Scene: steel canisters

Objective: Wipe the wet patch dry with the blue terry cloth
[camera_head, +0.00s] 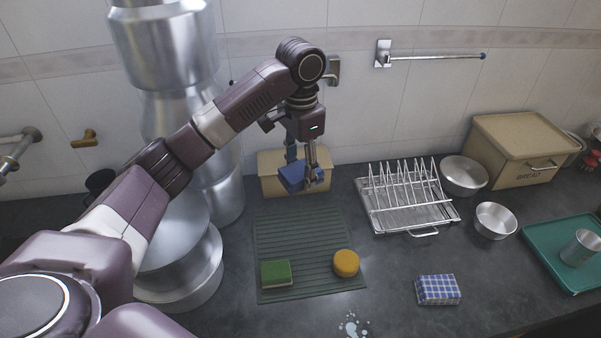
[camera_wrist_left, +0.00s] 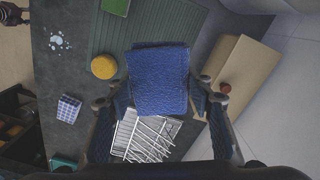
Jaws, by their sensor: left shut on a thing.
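My left gripper (camera_head: 312,180) is shut on the blue terry cloth (camera_head: 293,178) and holds it up above the counter, near the beige box at the back. The folded cloth fills the middle of the left wrist view (camera_wrist_left: 158,80), between the two fingers. The wet patch (camera_head: 354,326) is a cluster of pale drops on the dark counter at the front edge of the head view. It also shows at the upper left of the left wrist view (camera_wrist_left: 57,41), well apart from the cloth. My right gripper is not in view.
A ribbed green mat (camera_head: 300,232) bears a green sponge (camera_head: 276,273) and a round yellow sponge (camera_head: 346,263). A checked blue folded cloth (camera_head: 437,289) lies right of the patch. A wire dish rack (camera_head: 405,197), steel bowls (camera_head: 495,220) and a teal tray (camera_head: 545,262) stand farther right.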

